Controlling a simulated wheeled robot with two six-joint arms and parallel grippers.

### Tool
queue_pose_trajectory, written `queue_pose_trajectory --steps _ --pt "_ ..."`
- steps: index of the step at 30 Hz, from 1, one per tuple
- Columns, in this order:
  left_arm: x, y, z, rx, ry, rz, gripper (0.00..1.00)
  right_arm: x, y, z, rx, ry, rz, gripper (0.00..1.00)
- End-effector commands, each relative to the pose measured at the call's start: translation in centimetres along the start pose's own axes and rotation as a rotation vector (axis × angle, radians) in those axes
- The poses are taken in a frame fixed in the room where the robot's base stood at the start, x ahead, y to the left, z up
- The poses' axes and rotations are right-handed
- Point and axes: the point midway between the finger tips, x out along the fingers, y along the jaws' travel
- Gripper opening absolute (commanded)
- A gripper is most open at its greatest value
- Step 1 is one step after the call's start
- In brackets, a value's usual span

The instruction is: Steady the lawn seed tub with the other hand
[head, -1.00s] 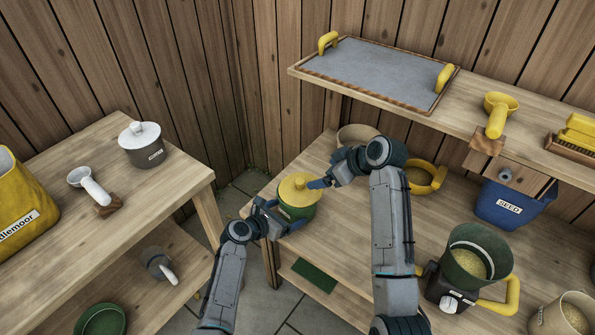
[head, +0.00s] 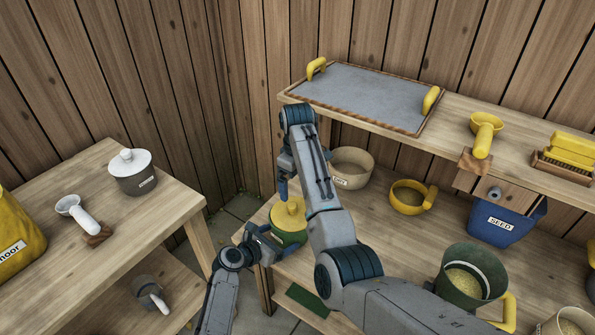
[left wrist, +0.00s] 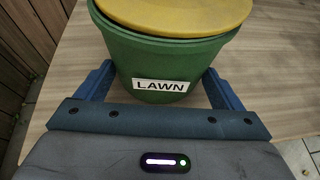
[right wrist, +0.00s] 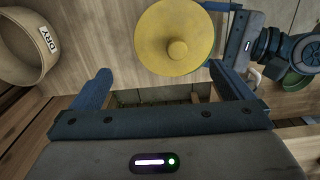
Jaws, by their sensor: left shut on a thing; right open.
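The lawn seed tub is a green tub (head: 290,238) with a yellow knobbed lid (head: 288,212), upright at the near left end of the right-hand bench. In the left wrist view its LAWN label (left wrist: 160,86) faces me. My left gripper (head: 275,240) is shut on the tub's body, one finger on each side. My right gripper (head: 283,188) is open and empty above and behind the lid. In the right wrist view the lid (right wrist: 172,42) and its knob lie beyond my open fingers (right wrist: 165,85), apart from them. The tub's body is mostly hidden there under the lid.
A cream bowl labelled DRY (head: 352,168) and a yellow-handled pot (head: 408,197) stand behind on the bench (head: 385,240). The shelf with a grey tray (head: 365,92) overhangs at the back. A blue SEED bin (head: 503,222) and a green pot (head: 468,285) are to the right.

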Motion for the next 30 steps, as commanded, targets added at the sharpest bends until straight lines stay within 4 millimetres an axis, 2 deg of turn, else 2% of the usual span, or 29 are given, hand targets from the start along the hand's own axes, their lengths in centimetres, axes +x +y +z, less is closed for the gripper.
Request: queue_pose_trajectory --steps 1,6,12,18,26,30 --pt "0.0 -0.2 -0.7 -0.003 0.010 -0.005 0.56 1.2 0.0 0.1 0.000 -0.003 -0.002 1.00" --pt "0.0 -0.3 -0.7 -0.003 0.011 -0.005 0.56 4.5 0.0 0.1 0.000 -0.002 -0.002 1.00" --pt "0.0 -0.3 -0.7 -0.004 0.011 -0.005 0.55 7.2 0.0 0.0 0.000 0.001 -0.001 1.00" --pt "0.0 -0.3 -0.8 -0.004 0.011 -0.006 0.55 8.4 0.0 0.0 0.000 0.002 0.000 1.00" --pt "0.0 -0.3 -0.8 -0.004 0.012 -0.006 0.55 8.5 0.0 0.0 0.000 0.002 0.000 1.00" --pt "0.0 -0.3 -0.8 -0.004 0.012 -0.006 0.55 8.5 0.0 0.0 0.000 0.002 0.000 0.74"
